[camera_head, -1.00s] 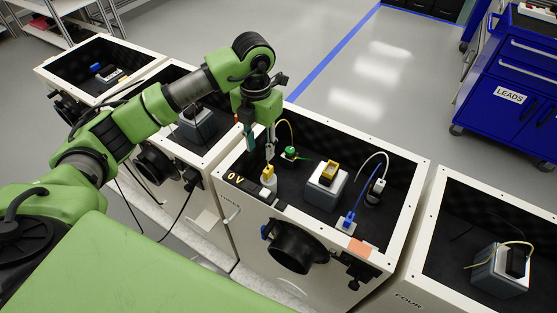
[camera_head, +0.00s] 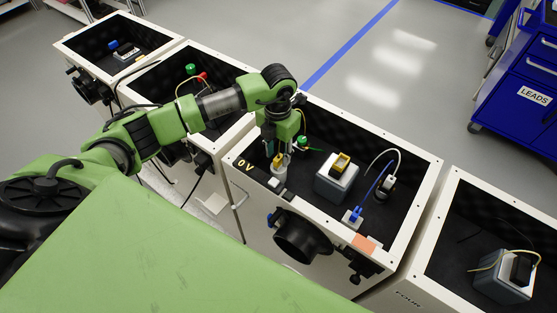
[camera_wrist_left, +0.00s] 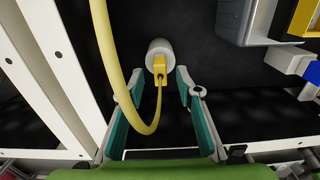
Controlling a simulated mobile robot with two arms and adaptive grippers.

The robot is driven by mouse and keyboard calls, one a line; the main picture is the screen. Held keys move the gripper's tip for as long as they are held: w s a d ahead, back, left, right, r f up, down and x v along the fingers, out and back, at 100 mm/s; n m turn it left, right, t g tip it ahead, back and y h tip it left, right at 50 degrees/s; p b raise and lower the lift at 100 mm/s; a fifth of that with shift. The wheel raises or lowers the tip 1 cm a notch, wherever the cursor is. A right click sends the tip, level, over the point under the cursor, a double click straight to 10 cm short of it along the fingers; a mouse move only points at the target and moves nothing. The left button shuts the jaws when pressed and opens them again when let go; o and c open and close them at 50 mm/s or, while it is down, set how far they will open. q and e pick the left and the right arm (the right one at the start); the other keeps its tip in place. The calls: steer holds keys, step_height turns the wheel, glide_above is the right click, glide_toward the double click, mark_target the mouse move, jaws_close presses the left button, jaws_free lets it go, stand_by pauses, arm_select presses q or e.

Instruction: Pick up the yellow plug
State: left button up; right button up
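The yellow plug (camera_head: 279,160) sits in a white round socket (camera_head: 276,171) at the left end of the middle cabinet's compartment. In the left wrist view the yellow plug (camera_wrist_left: 159,65) shows in front of the pale socket (camera_wrist_left: 160,48), with a yellow cable looping from it to the left. My left gripper (camera_head: 279,153) is low over the plug. In the left wrist view my left gripper (camera_wrist_left: 156,82) is open, its teal-padded fingers on either side of the plug with gaps. My right gripper is not in view.
A grey block with a yellow-framed top (camera_head: 337,179) stands to the right of the plug. A green plug (camera_head: 303,145) lies behind it. A blue plug (camera_head: 353,214) and a white-cabled connector (camera_head: 388,185) are further right. The cabinet's white rim (camera_head: 418,205) surrounds them.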

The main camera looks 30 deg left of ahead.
mark_target(278, 157)
arm_select(q)
step_height(278, 157, down, 3)
steer(key=shift+f, duration=0.2)
steer(key=shift+c, duration=0.4)
jaws_close()
step_height(278, 157, up, 10)
steer(key=shift+w+f+b, duration=0.1)
steer(key=shift+f+b, duration=0.05)
steer(key=shift+b, duration=0.3)
steer(key=shift+r, duration=0.5)
steer(key=shift+r+p, duration=1.25)
steer(key=shift+r, duration=0.45)
